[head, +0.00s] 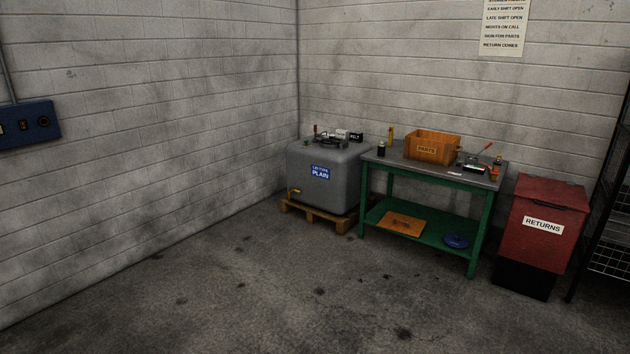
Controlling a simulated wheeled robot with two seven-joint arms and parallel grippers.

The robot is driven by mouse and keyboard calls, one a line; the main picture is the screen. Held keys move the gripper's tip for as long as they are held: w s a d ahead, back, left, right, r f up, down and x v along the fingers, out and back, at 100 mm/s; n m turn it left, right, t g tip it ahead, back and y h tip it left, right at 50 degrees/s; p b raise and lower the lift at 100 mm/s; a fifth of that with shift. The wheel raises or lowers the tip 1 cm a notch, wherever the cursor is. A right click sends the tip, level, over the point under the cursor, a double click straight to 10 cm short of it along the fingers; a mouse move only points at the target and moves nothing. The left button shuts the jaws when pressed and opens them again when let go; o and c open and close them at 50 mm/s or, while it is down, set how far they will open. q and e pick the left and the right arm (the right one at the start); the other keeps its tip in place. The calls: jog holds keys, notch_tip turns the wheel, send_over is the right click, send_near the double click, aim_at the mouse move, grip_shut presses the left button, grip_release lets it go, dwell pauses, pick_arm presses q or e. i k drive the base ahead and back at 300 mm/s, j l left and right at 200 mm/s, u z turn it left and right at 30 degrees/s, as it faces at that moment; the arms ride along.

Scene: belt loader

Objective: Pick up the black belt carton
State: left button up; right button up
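A small black carton (356,137) with white lettering that seems to read "BELT" sits on top of the grey tank (322,190), near its back right edge. A pale box (342,134) stands just left of it, and I cannot tell whether the two touch. Other small dark items (325,141) lie on the tank top to the left. The carton is far off and small in the head view. Neither of my grippers is in view.
The tank stands on a wooden pallet (318,216) in the corner. A green workbench (416,177) with an orange parts bin (433,147) stands to its right, then a red returns bin (544,222) and a dark rack (607,235). The concrete floor (270,290) in front is clear.

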aim_at(356, 136)
jog(key=i, duration=4.6)
jog(key=i+z, duration=0.1)
jog(key=i, duration=0.7)
jog(key=i+j, duration=0.15)
jog(key=i, duration=0.6)
jog(key=i+j+z, duration=0.15)
jog(key=i, duration=0.65)
